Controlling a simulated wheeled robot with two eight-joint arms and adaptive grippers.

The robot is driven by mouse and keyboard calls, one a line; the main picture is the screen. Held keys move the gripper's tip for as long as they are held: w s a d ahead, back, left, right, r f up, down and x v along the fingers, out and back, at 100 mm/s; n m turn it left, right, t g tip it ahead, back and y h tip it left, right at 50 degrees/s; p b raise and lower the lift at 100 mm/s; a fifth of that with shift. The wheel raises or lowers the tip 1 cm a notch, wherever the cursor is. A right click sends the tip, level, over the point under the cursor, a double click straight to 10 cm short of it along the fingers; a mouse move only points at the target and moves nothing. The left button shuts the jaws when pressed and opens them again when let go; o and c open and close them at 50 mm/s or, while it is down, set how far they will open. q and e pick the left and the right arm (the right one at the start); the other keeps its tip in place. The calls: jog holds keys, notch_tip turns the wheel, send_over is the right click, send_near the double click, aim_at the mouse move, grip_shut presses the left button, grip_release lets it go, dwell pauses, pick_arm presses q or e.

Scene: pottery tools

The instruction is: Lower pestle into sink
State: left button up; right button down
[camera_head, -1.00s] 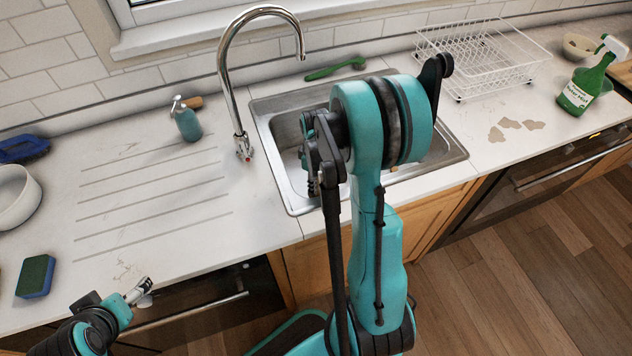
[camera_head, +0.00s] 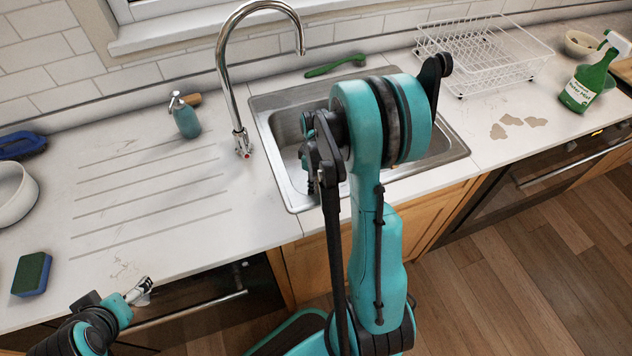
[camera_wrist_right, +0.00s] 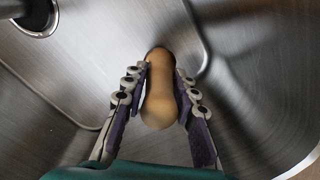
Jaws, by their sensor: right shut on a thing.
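The pestle (camera_wrist_right: 160,96) is a tan wooden piece with rounded ends and a narrower waist. In the right wrist view it stands between the two fingers of my right gripper (camera_wrist_right: 164,95), which is shut on it. The steel sink (camera_wrist_right: 240,90) fills the background of that view, with the pestle over its basin; whether it touches the bottom is unclear. In the head view my right arm covers much of the sink (camera_head: 440,150) and hides the pestle. My left gripper (camera_head: 140,290) is over the counter's front edge at lower left, its jaw opening unclear.
A chrome faucet (camera_head: 228,85) arches beside the sink. A green brush (camera_head: 335,66) lies behind it. A teal dispenser (camera_head: 186,118) stands left, a sponge (camera_head: 32,274) at far left. A white dish rack (camera_head: 485,60) and green spray bottle (camera_head: 585,80) stand right.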

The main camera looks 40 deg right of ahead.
jog(key=shift+f+b, duration=0.35)
jog(key=shift+f, duration=0.1)
jog(key=shift+r, duration=0.1)
jog(key=c, duration=1.1)
grip_release()
